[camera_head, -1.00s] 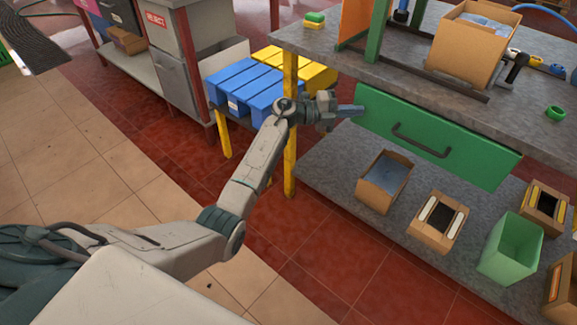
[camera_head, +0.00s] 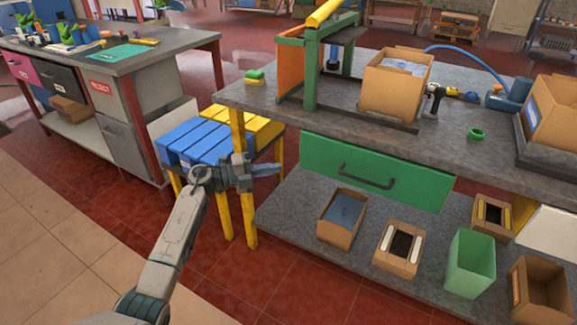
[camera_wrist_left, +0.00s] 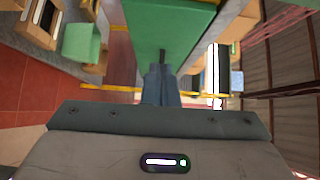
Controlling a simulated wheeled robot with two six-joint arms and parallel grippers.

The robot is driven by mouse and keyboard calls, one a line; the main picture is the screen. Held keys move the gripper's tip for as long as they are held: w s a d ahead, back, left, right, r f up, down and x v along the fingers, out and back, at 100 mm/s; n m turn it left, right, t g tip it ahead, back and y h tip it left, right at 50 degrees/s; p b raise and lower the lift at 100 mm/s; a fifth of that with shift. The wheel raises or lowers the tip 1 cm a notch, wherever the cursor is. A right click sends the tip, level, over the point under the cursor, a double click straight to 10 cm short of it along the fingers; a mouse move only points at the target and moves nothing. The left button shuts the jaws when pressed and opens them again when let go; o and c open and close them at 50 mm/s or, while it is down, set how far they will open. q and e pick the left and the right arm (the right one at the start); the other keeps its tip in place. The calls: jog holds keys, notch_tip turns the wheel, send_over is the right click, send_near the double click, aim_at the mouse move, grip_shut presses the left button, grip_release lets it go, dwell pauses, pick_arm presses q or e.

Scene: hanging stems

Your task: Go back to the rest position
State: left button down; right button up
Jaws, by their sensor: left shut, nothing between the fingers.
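My left gripper (camera_head: 266,171) is shut and empty. In the head view it points right, a little left of the green drawer (camera_head: 412,189) under the bench top, apart from it. In the left wrist view the closed fingers (camera_wrist_left: 160,82) show at the middle, with the green drawer front (camera_wrist_left: 168,22) above them. The drawer's dark handle (camera_head: 366,178) faces me. My right gripper is not in view.
The grey workbench (camera_head: 262,101) carries a cardboard box (camera_head: 390,91) and a green frame. Its lower shelf holds several boxes and a green bin (camera_head: 469,264). Blue and yellow crates (camera_head: 208,139) stand behind my arm. Red floor in front is clear.

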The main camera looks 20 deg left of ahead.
pick_arm(q)
jog(key=v, duration=0.3)
jog(key=shift+s+r, duration=0.2)
jog(key=shift+s, duration=0.15)
